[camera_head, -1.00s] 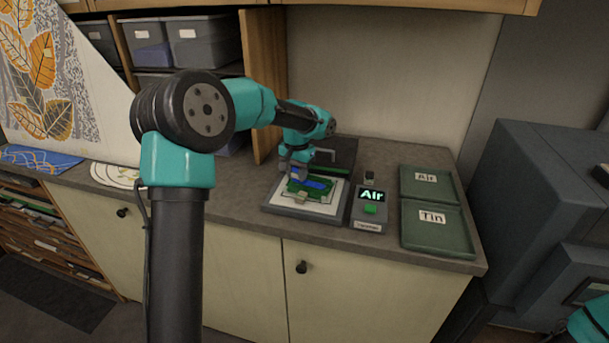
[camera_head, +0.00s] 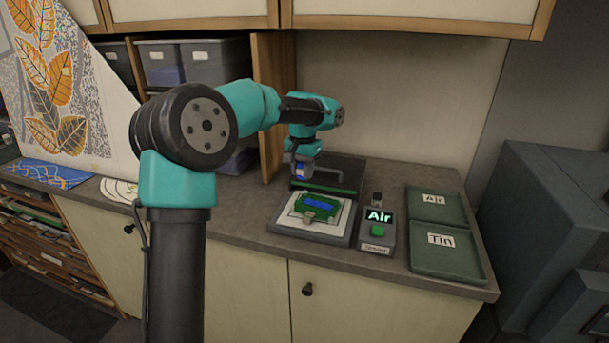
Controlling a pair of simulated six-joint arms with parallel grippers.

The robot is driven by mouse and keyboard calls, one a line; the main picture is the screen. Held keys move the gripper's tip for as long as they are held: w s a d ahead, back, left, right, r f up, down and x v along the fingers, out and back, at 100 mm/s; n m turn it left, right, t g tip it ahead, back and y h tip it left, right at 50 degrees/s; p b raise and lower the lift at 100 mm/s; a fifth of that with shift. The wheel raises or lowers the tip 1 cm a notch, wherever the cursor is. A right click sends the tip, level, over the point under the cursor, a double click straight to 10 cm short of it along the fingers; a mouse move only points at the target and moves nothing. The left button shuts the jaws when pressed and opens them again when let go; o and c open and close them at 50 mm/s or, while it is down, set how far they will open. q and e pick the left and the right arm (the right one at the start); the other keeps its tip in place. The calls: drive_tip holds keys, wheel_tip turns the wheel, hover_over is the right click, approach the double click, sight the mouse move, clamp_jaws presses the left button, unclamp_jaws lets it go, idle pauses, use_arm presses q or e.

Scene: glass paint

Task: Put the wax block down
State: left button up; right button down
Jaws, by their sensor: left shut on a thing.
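My left gripper (camera_head: 302,160) is above the back of the counter, behind the white board (camera_head: 290,219). A green piece with a blue patch (camera_head: 319,203) lies on the board. A small beige block (camera_head: 309,218) is at its front edge. My right gripper is out of view.
A dark panel with a green front edge (camera_head: 323,188) is behind the board. A box (camera_head: 375,236) reading "Air" is right of it. Two green trays, labelled "Air" (camera_head: 455,205) and "Tin" (camera_head: 464,262), look empty. A wooden divider (camera_head: 268,110) is left of the gripper.

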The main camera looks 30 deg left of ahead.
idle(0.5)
use_arm(q)
drive_tip(key=d, duration=0.3)
drive_tip(key=s+d+f, duration=0.1)
drive_tip(key=d, duration=0.6)
drive_tip(key=shift+s+d+f, duration=0.2)
drive_tip(key=shift+s, duration=0.2)
drive_tip(key=s+d+f, duration=0.1)
drive_tip(key=s+d, duration=0.2)
drive_tip(key=d, duration=0.5)
drive_tip(key=shift+f, duration=0.3)
